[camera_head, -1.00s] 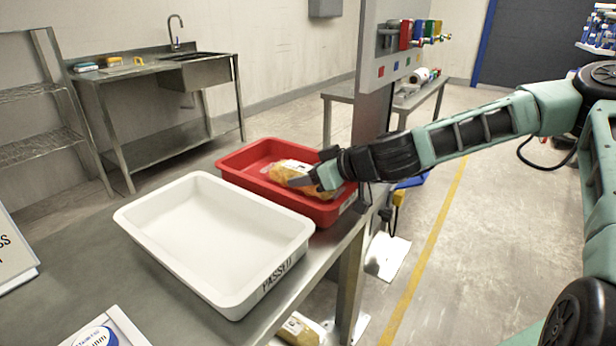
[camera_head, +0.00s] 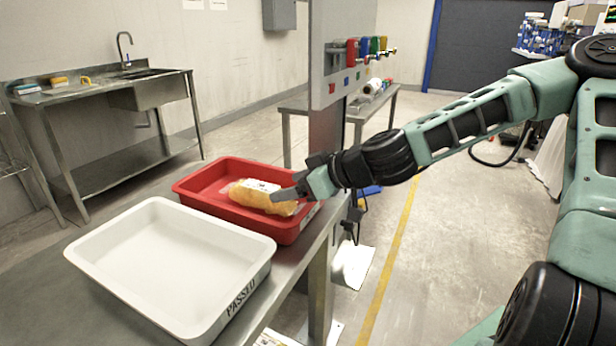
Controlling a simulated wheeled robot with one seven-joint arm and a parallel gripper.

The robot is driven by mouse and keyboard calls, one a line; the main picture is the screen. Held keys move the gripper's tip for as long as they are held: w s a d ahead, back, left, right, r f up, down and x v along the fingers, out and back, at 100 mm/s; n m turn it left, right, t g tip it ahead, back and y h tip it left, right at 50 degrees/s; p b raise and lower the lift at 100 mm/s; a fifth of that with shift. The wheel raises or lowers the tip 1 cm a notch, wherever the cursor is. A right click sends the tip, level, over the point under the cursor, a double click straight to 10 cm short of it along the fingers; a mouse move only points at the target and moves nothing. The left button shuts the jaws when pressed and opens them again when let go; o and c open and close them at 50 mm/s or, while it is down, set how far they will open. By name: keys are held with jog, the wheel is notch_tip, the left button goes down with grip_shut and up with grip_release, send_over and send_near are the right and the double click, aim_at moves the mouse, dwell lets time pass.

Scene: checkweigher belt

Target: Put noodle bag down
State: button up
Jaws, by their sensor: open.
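The noodle bag (camera_head: 250,195), a yellow-orange packet with a white label, lies in the red tray (camera_head: 197,187). The tray stands near the right end of the steel table. My gripper (camera_head: 288,194) is open at the right side of the bag, over the tray's right part. One dark finger shows against the bag. I cannot tell whether it touches the bag. The far finger is hidden.
An empty white tray (camera_head: 85,257) marked PASSED stands in front of the red tray. A grey post (camera_head: 326,120) with coloured fittings rises behind my gripper. A steel sink bench (camera_head: 110,105) stands at the back left. Floor to the right is open.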

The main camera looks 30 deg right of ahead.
jog(key=shift+p+v, duration=0.4)
jog(key=shift+v, duration=1.85)
